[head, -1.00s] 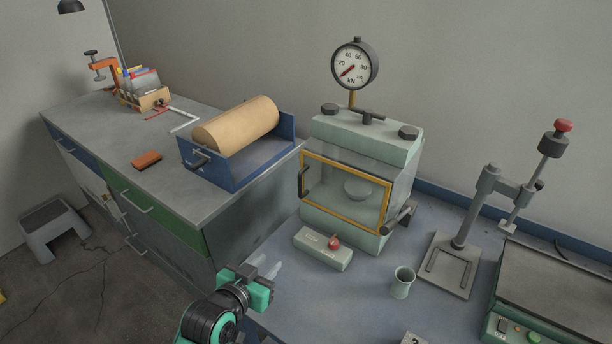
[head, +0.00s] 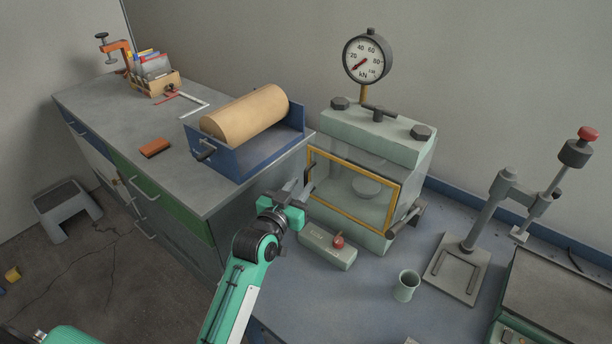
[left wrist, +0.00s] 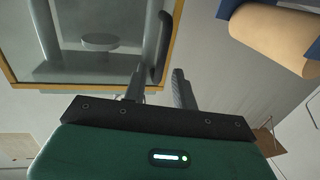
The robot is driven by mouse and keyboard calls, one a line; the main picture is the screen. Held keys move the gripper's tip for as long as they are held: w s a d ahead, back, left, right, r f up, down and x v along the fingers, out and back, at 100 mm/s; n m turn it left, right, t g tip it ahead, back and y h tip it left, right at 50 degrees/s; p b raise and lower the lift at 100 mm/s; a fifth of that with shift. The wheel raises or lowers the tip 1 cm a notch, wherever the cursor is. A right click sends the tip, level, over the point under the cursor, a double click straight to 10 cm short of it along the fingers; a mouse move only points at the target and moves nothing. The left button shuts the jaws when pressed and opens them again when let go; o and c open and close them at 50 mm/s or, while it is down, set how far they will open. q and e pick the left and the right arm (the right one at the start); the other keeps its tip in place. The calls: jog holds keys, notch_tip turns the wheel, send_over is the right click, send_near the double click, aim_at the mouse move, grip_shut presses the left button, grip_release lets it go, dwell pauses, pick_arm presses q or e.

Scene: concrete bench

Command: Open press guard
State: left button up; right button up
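The press (head: 375,135) stands on the blue bench with its guard (head: 349,205), a clear panel in a yellow frame, closed across the front. A dark upright handle (head: 310,172) is on the guard's left edge, partly hidden by my gripper. In the left wrist view the handle (left wrist: 161,48) lies ahead of the fingers, between their lines. My left gripper (head: 297,189) is open and empty, just short of the handle; its two fingers (left wrist: 158,84) show apart in the wrist view. My right gripper is not in view.
A control box with a red button (head: 338,241) sits in front of the press, close below my left gripper. A cup (head: 406,286) and a lever stand (head: 456,268) are to the right. A blue tray with a tan roll (head: 245,113) is on the cabinet at left.

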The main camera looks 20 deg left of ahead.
aim_at(305, 181)
pick_arm(q)
jog(key=shift+w+d, duration=0.15)
jog(key=shift+w, duration=0.85)
jog(key=shift+w+d, duration=0.15)
jog(key=shift+w, duration=0.85)
grip_shut()
